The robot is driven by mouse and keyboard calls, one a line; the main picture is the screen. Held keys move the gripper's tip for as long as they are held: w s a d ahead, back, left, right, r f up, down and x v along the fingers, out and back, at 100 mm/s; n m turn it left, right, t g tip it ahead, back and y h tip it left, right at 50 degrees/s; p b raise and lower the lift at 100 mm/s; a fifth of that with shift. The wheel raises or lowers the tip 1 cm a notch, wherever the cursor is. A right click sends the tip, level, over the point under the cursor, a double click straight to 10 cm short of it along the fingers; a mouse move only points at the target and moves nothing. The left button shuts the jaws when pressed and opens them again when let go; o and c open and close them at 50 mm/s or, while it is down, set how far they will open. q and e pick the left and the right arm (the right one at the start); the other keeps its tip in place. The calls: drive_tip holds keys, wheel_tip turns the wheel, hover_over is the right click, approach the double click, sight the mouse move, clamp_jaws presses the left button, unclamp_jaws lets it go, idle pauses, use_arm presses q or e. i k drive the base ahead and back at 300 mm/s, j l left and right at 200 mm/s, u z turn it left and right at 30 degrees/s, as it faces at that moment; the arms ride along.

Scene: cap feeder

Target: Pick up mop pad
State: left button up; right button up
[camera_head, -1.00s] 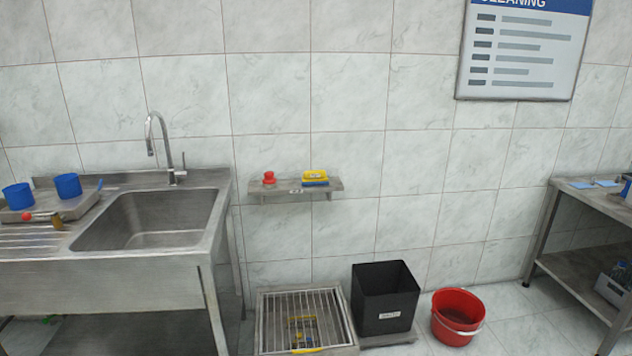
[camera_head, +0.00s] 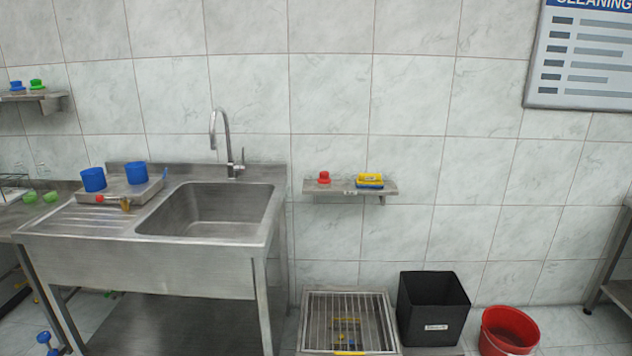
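I see nothing that I can clearly identify as a mop pad. A small yellow and blue item (camera_head: 369,181) lies on the wall shelf, and I cannot tell exactly what it is. Neither of my grippers shows in the head view.
A steel sink (camera_head: 210,213) stands at left, with a tray of two blue cups (camera_head: 93,179). Right of it on the floor are a grated basin (camera_head: 312,325), a black bin (camera_head: 432,305) and a red bucket (camera_head: 508,330). The wall shelf (camera_head: 335,189) also holds a red item (camera_head: 324,177).

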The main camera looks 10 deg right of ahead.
sight(365, 180)
drive_tip(key=i+l+u, duration=0.15)
drive_tip(key=l+u, duration=0.15)
drive_tip(key=u, duration=0.15)
drive_tip(key=i+l+u, duration=0.1)
drive_tip(key=l+u, duration=0.2)
drive_tip(key=u, duration=0.15)
drive_tip(key=l+u, duration=0.45)
drive_tip(key=i+j, duration=0.05)
